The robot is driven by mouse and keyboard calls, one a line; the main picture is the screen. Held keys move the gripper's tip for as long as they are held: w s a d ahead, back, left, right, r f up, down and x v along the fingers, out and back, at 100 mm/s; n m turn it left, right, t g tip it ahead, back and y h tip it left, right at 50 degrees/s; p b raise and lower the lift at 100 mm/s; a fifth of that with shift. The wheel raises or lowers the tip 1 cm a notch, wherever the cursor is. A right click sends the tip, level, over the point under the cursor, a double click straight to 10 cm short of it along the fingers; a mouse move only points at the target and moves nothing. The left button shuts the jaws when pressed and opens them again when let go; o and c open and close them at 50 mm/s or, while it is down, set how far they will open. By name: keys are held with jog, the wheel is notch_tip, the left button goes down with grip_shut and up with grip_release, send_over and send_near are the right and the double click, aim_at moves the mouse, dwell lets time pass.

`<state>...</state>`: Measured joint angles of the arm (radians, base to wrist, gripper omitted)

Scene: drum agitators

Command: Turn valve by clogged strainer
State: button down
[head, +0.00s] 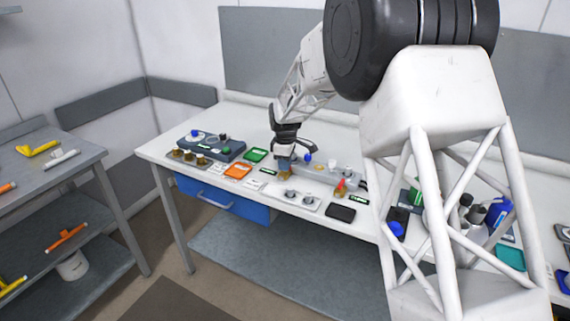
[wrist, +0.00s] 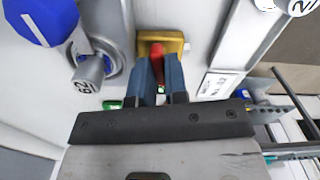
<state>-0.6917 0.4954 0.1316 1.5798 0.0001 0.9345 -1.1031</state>
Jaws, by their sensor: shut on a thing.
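My gripper (wrist: 158,72) is shut on a red valve handle (wrist: 157,50), which shows between its two blue fingers. The handle stands on a brass-yellow valve body (wrist: 174,42) fixed to a pale surface. In the head view my gripper (head: 286,158) is low over the table at this valve, and its brass part (head: 284,172) shows just under the fingers; the red handle is hidden there. A label plate (wrist: 218,85) sits right of the valve in the wrist view. I cannot tell which part is the clogged strainer.
A blue-capped grey fitting (wrist: 88,68) stands close left of my gripper. Another red-handled valve (head: 341,187) is to the right. A plate with round fittings (head: 299,198) lies in front, and green and orange trays (head: 238,171) lie left. Bottles (head: 480,214) crowd the right.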

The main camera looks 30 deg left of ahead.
jog(key=shift+m, duration=1.4)
jog(key=c, duration=1.4)
grip_release()
jog(key=shift+r, duration=3.85)
